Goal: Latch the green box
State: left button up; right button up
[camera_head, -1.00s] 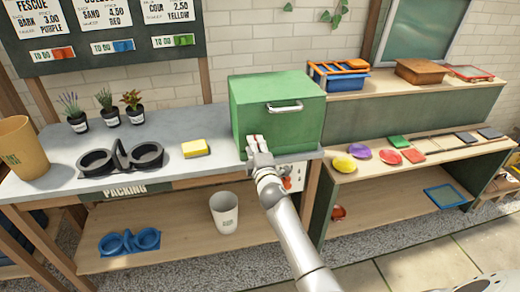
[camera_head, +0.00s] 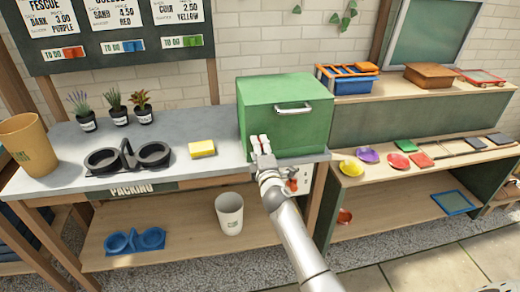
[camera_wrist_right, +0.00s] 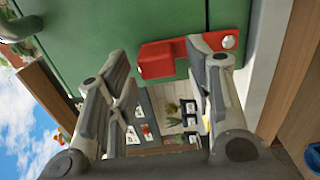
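The green box (camera_head: 284,112) stands on the right end of the packing bench, with a silver handle (camera_head: 293,108) on its front. My right gripper (camera_head: 260,146) is at the lower left of the box's front. In the right wrist view the green box (camera_wrist_right: 130,25) fills the top, with a red latch (camera_wrist_right: 160,62) and a pale round knob on it. My left gripper is not in view.
A yellow sponge (camera_head: 202,149), a black double-ring holder (camera_head: 128,157), several small potted plants and a brown pot (camera_head: 28,145) stand on the bench (camera_head: 185,178). A lower side bench (camera_head: 375,185) holds coloured discs and squares. A white pot (camera_head: 229,213) stands on the shelf below.

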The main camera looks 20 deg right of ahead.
jog(key=shift+s, duration=0.1)
jog(key=v, duration=1.1)
jog(key=shift+s+a, duration=0.2)
jog(key=shift+s, duration=0.2)
jog(key=s+a+f+m+g+y, duration=0.1)
jog(key=s+a+f+m+g, duration=0.3)
jog(key=f, duration=0.8)
jog(key=s+d+f+g+y, duration=0.1)
jog(key=s+f, duration=0.5)
jog(key=f, duration=0.6)
jog(key=s+a+f+m+g+y, duration=0.1)
jog(key=s+a+f+g, duration=0.3)
jog(key=f, duration=0.9)
jog(key=s+f+m+g, duration=0.2)
jog(key=s+f, duration=0.4)
jog(key=s, duration=0.6)
jog(key=s+d+f+m+g, duration=0.1)
jog(key=s+f+m+g, duration=0.2)
jog(key=s, duration=1)
jog(key=s+d+f+m+g+y, duration=0.1)
jog(key=s+f+m+g, duration=0.1)
jog(key=s+f, duration=0.8)
jog(key=s+m, duration=0.1)
jog(key=s, duration=0.2)
jog(key=shift+g+p, duration=0.3)
jog(key=shift+p, duration=0.05)
